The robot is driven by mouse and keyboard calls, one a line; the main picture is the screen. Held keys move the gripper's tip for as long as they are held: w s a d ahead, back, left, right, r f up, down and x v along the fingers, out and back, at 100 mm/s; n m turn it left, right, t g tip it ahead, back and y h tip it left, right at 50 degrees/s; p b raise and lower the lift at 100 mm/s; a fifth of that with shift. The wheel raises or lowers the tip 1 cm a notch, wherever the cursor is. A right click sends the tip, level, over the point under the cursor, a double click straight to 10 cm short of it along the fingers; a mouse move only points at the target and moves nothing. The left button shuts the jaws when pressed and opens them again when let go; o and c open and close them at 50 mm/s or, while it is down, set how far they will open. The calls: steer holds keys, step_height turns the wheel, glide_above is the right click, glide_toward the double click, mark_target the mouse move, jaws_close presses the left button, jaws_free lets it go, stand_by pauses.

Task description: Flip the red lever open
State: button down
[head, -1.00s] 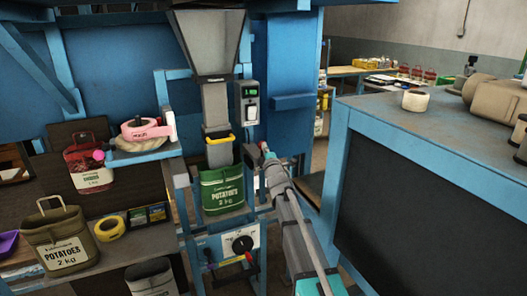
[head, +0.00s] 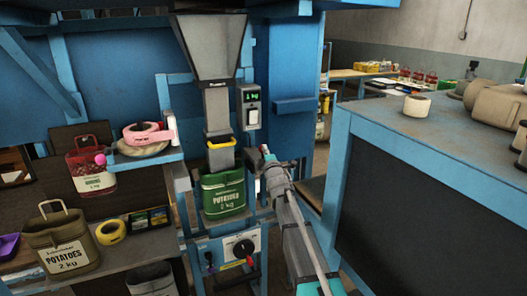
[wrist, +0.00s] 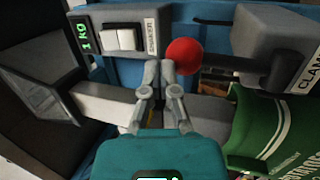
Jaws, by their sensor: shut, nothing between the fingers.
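The lever with a round red knob (wrist: 185,57) shows in the wrist view. Its dark rod runs right to a grey box labelled CLAMP (wrist: 280,45). My gripper (wrist: 160,72) is shut and empty, its fingertips just left of and below the knob. I cannot tell whether they touch it. In the head view my gripper (head: 268,157) is at the machine, right of the green potato sack (head: 223,193), which hangs under the spout. The sack's side also shows in the wrist view (wrist: 275,130). The head view does not clearly show the knob.
A box with a green display (head: 249,96) and a white switch (head: 252,118) is above my gripper. A control panel with a black dial (head: 243,247) and a small red handle (head: 250,262) is below the sack. A blue-framed bench (head: 430,140) stands on the right.

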steer(key=s+d+r+p, duration=0.2)
steer(key=s+r+p, duration=0.2)
steer(key=s, duration=0.9)
steer(key=shift+d+r, duration=0.15)
steer(key=shift+r, duration=0.05)
steer(key=s+d+f+m+g+h, duration=0.3)
steer(key=s+f+m+g, duration=0.25)
steer(key=f, duration=0.25)
steer(key=s+d+f+m+g+h, duration=0.25)
steer(key=s+f+m+g, duration=0.25)
steer(key=f+m, duration=0.3)
steer(key=s+f+m+g+y, duration=0.1)
steer(key=s+f+m+g, duration=0.2)
steer(key=s, duration=0.7)
steer(key=s+f+m+g, duration=0.3)
steer(key=s+f+g, duration=0.2)
steer(key=s, duration=0.5)
steer(key=shift+s+a+g+y, duration=0.25)
steer(key=shift+g+y, duration=0.1)
steer(key=shift+g, duration=0.9)
